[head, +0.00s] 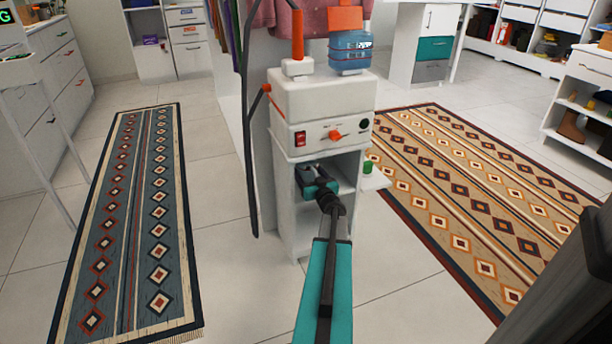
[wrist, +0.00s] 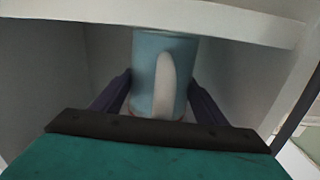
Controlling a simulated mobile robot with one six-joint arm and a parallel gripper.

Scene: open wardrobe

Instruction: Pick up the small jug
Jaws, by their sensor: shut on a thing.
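The small jug (wrist: 146,62) is light blue with a pale handle that faces the camera in the wrist view. In the head view my gripper (head: 319,186) reaches into the open compartment below the control panel. There the jug is mostly hidden by my gripper and the shadow.
The white cabinet (head: 322,100) has close side walls and a shelf just above the jug. A blue water tank (head: 350,52) stands on top. A small side shelf (head: 374,180) holds a green item (head: 367,167). Patterned rugs (head: 135,220) lie on the open floor on both sides.

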